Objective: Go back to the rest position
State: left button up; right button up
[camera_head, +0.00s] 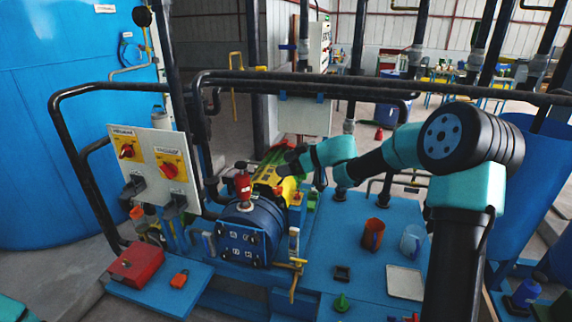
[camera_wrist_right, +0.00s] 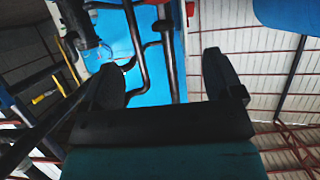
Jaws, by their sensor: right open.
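My right arm comes in from the right in the head view and reaches over the blue platform. Its gripper (camera_head: 285,165) is above and behind the autoclave vessel (camera_head: 241,242), near the red valve fitting (camera_head: 243,187) on top, and appears apart from it. In the right wrist view the gripper (camera_wrist_right: 168,80) has its two dark fingers wide apart with nothing between them. My left gripper is not in view; only a bit of teal, likely my left arm, shows at the bottom left corner.
A panel (camera_head: 150,150) with two red knobs stands left of the vessel. Black pipe rails (camera_head: 380,88) run behind it. A red box (camera_head: 136,263), a brown mug (camera_head: 372,235), a clear mug (camera_head: 412,241), a white tray (camera_head: 405,283) and a green cone (camera_head: 341,303) sit on the blue platform (camera_head: 330,250).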

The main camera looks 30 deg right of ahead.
dwell(0.5)
jog(key=s+a+f+m+h, duration=0.1)
jog(key=s+a+f+m, duration=0.15)
jog(key=f, duration=0.65)
jog(key=s+a+f+m+h, duration=0.1)
jog(key=a+f+m, duration=0.15)
jog(key=f, duration=0.65)
jog(key=s+a+f+m+h, duration=0.1)
jog(key=a+f+m, duration=0.15)
jog(key=f, duration=0.65)
jog(key=s+a+f+m+g+h, duration=0.1)
jog(key=s+f+g, duration=0.1)
jog(key=s+f, duration=0.3)
jog(key=s+a+f+m+g+h, duration=0.1)
jog(key=s+f, duration=0.5)
jog(key=s, duration=0.7)
jog(key=s+a+f+m+g+h, duration=0.1)
jog(key=s+a+f+m+g, duration=0.1)
jog(key=s+f+g, duration=0.3)
jog(key=s+f, duration=0.1)
jog(key=s, duration=0.3)
jog(key=shift+s+a, duration=0.35)
